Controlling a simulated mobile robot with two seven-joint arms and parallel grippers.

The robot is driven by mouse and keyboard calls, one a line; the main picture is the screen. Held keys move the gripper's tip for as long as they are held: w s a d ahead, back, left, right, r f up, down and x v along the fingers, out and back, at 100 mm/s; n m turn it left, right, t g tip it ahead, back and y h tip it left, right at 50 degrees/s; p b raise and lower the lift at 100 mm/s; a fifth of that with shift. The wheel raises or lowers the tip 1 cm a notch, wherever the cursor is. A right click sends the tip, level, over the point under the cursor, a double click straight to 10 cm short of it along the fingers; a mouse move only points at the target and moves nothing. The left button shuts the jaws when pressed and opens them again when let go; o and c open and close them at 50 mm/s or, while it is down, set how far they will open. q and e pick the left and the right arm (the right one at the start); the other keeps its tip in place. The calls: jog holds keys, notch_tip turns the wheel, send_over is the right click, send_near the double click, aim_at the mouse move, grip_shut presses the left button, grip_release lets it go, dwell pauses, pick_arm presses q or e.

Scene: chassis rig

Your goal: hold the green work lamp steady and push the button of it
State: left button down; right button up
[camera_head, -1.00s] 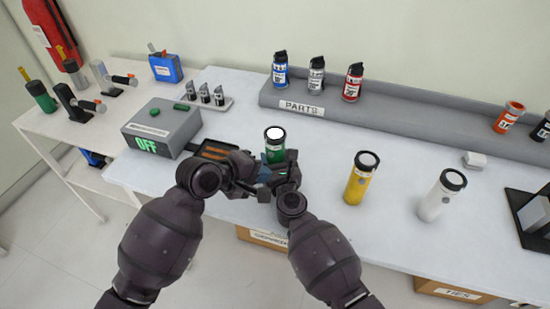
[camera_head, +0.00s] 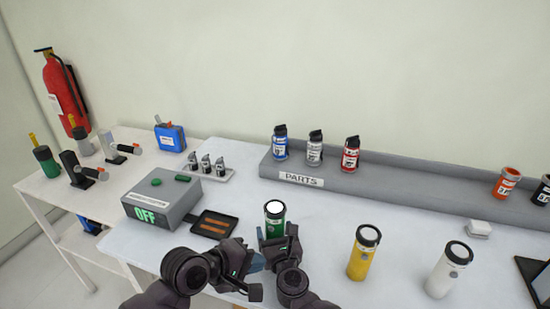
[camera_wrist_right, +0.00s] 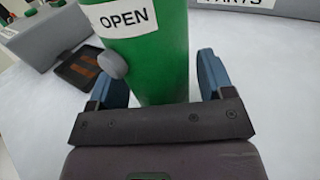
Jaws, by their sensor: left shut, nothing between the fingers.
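The green work lamp (camera_head: 275,222) stands upright on the table, its top lens bright white. In the right wrist view the lamp's green body (camera_wrist_right: 150,65) bears an OPEN label and a grey round button (camera_wrist_right: 112,64) on its left side. My right gripper (camera_head: 272,250) is around the lamp; its blue fingers (camera_wrist_right: 165,82) stand on either side, with a narrow gap visible at the right finger. My left gripper (camera_head: 254,264) is shut and empty, just below and left of the lamp in the head view. The lamp's lower part is hidden there by my grippers.
A yellow lamp (camera_head: 363,255) and a white lamp (camera_head: 448,270) stand to the right. A grey box reading OFF (camera_head: 165,197) and a dark tray (camera_head: 214,225) are to the left. The PARTS ledge (camera_head: 375,182) with several canisters runs behind.

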jog(key=shift+o, duration=0.6)
